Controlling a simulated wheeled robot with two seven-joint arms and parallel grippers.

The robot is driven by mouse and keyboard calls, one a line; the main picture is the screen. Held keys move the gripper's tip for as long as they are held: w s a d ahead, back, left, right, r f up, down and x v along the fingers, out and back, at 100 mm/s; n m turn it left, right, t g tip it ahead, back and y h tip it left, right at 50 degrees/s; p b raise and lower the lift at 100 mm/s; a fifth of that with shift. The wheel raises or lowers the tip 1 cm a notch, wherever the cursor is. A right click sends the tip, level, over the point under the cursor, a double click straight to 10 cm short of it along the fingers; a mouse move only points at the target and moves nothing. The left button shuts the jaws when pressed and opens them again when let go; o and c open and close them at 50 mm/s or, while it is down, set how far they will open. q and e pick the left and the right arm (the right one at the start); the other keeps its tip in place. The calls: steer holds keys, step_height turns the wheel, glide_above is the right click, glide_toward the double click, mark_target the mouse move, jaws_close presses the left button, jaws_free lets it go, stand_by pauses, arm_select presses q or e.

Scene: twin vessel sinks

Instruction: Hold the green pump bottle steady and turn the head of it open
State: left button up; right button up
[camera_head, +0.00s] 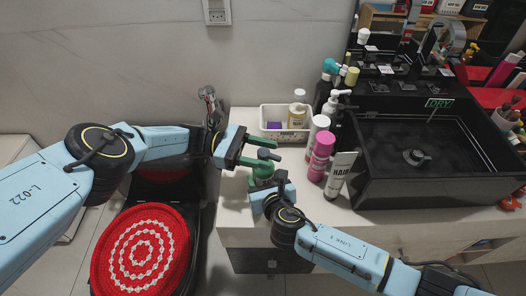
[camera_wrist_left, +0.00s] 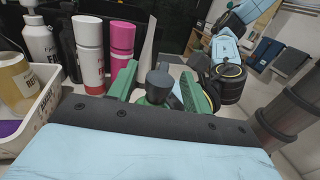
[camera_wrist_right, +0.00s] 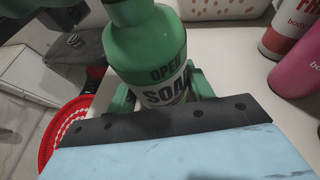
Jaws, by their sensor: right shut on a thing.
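The green pump bottle (camera_head: 263,171) stands upright near the counter's front edge. Its dark grey pump head (camera_wrist_left: 158,86) is on top. The right wrist view shows the bottle (camera_wrist_right: 147,45) close up, with a label reading "OPEN" and "SOAP". My right gripper (camera_head: 264,184) is shut on the bottle's body from the front; its fingers are partly hidden. My left gripper (camera_head: 262,150) is open at head height. In the left wrist view its green fingers (camera_wrist_left: 158,92) stand on either side of the pump head, with a gap visible on the left side.
A white basket (camera_head: 270,125) with bottles stands behind. A pink bottle (camera_head: 320,156), a white-and-red bottle (camera_head: 316,128) and a grey-white tube (camera_head: 340,175) stand close right. The black sink (camera_head: 440,180) is further right. A red round mat (camera_head: 142,252) lies below, left of the counter.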

mark_target(263, 151)
arm_select(q)
steer(key=shift+d+r, duration=0.1)
steer(key=shift+r, duration=0.1)
steer(key=shift+r, duration=4.9)
